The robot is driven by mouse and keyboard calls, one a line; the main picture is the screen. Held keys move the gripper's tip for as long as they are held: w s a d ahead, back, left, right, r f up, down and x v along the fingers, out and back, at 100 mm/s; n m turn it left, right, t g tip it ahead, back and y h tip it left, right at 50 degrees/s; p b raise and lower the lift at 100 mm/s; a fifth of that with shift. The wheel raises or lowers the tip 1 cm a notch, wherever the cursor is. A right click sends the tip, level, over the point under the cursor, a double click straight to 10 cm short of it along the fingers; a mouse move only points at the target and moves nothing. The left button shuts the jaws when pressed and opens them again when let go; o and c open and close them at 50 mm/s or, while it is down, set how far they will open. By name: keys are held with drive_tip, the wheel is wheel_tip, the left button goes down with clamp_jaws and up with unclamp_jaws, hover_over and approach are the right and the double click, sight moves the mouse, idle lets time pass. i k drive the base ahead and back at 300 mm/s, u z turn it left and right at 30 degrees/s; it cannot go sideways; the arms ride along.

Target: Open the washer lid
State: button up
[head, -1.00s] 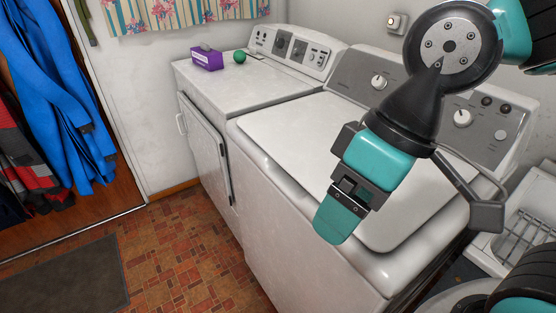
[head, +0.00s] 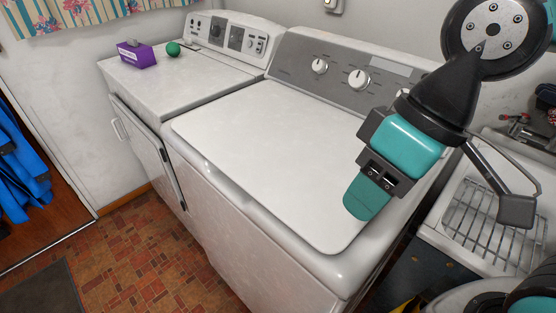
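A white dryer (head: 182,85) stands left of the washer, with a purple box (head: 137,54) and a green ball (head: 173,49) on top. A utility tub with a wire rack (head: 490,232) is at the right. Blue clothing (head: 18,170) hangs at the left. Tiled floor (head: 135,250) lies clear in front.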

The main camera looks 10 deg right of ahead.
sight(295, 153)
drive_tip(key=z, duration=0.35)
drive_tip(key=k, duration=1.35)
drive_tip(key=u, duration=1.4)
drive_tip(key=i, duration=1)
